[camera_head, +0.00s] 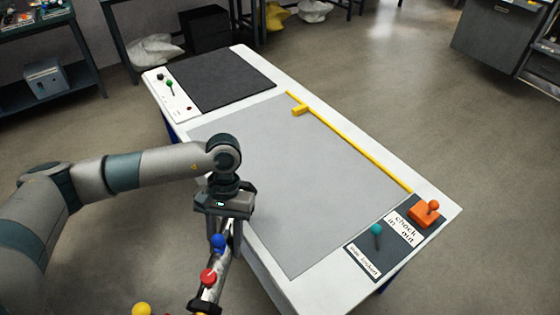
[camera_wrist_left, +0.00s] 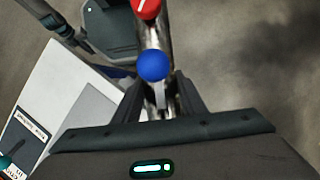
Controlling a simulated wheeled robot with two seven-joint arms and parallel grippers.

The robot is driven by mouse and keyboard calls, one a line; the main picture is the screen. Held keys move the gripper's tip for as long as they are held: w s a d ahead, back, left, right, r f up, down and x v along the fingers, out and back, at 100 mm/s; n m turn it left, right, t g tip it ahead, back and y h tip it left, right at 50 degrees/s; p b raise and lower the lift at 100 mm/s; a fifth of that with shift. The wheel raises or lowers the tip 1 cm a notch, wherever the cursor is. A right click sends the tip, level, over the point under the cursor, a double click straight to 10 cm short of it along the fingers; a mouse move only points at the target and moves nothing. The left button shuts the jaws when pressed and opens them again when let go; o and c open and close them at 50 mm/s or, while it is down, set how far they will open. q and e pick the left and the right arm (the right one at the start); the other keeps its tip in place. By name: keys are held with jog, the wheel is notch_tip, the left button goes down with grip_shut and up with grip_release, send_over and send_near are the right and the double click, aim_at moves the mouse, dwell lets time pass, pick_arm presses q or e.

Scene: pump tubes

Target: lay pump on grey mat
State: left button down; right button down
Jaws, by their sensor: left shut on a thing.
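The pump (camera_head: 212,284) is a metallic tube with a blue knob and a red knob along it and a dark collar near its lower end. My left gripper (camera_head: 224,246) is shut on the pump near the blue knob and holds it off the table's left front edge. In the left wrist view the pump (camera_wrist_left: 158,36) runs up from between the fingers, its red knob cut by the top edge. The light grey mat (camera_head: 300,170) lies bare on the white table, up and right of the gripper. My right gripper is not in view.
A yellow bar (camera_head: 350,142) with a short stub runs along the mat's far right edge. A dark mat (camera_head: 218,80) lies at the far end. A panel with a teal knob (camera_head: 376,230) and an orange block (camera_head: 425,212) sits at the near right. A yellow ball (camera_head: 141,309) shows bottom left.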

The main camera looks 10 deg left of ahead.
pick_arm(q)
jog(key=shift+r, duration=0.1)
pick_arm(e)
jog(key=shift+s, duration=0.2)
